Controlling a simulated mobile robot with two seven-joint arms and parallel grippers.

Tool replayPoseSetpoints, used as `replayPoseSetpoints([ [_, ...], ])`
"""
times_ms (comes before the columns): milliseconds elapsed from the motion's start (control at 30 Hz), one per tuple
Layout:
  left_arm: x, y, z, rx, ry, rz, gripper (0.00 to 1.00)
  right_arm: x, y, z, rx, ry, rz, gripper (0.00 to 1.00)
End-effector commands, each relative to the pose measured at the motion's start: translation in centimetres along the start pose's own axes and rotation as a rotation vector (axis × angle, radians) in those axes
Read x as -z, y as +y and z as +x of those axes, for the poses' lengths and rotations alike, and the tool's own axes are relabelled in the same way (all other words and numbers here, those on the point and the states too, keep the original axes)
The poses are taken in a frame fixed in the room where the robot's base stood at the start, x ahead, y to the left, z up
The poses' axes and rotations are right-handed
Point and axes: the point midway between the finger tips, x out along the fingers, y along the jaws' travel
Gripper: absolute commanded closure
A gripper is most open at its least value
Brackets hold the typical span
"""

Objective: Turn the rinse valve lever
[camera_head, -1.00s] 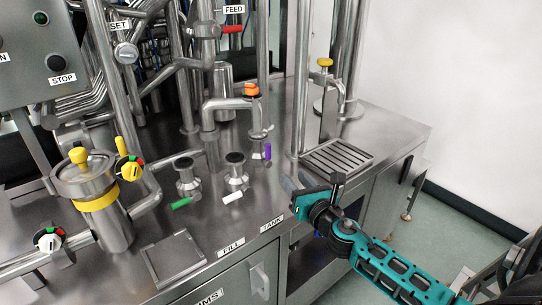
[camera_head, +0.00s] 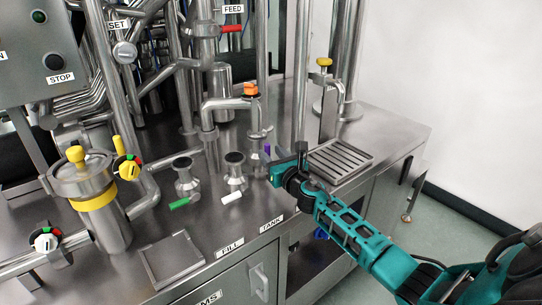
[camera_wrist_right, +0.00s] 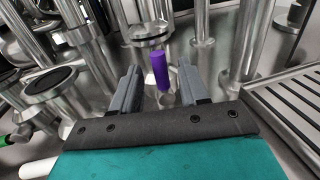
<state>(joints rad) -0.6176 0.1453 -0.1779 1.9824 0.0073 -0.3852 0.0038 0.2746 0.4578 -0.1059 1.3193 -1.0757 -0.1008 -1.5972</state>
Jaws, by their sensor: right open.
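A small valve with a purple lever (camera_head: 267,149) stands on the steel deck, at the foot of the pipe with the orange handle. No label reading "rinse" shows. In the right wrist view the purple lever (camera_wrist_right: 160,70) stands upright between and beyond my two grey fingers. My right gripper (camera_wrist_right: 158,85) is open, with one finger on each side of the lever and no visible contact. In the head view my right gripper (camera_head: 268,172) is just in front of the lever and hides its lower part. My left gripper is not in view.
A drip grate (camera_head: 340,160) lies right of my gripper. Two capped fittings with a green lever (camera_head: 179,203) and a white lever (camera_head: 232,197) stand to the left. An orange handle (camera_head: 251,89) and upright pipes rise behind. A flat square plate (camera_head: 172,260) lies front left.

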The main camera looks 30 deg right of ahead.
Motion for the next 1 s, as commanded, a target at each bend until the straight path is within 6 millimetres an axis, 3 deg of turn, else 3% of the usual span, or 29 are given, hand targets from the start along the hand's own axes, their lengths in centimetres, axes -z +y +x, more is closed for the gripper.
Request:
replayPoseSetpoints([
  [467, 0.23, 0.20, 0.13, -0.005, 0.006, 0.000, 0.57, -0.03, 0.06, 1.01, -0.002, 0.000, 0.000, 0.57],
  [900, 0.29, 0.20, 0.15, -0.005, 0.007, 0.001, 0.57, -0.01, 0.04, 0.99, -0.001, 0.000, 0.000, 0.99],
  [1000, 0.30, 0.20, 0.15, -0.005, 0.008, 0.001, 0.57, -0.01, 0.04, 0.98, -0.001, 0.000, 0.000, 1.00],
])
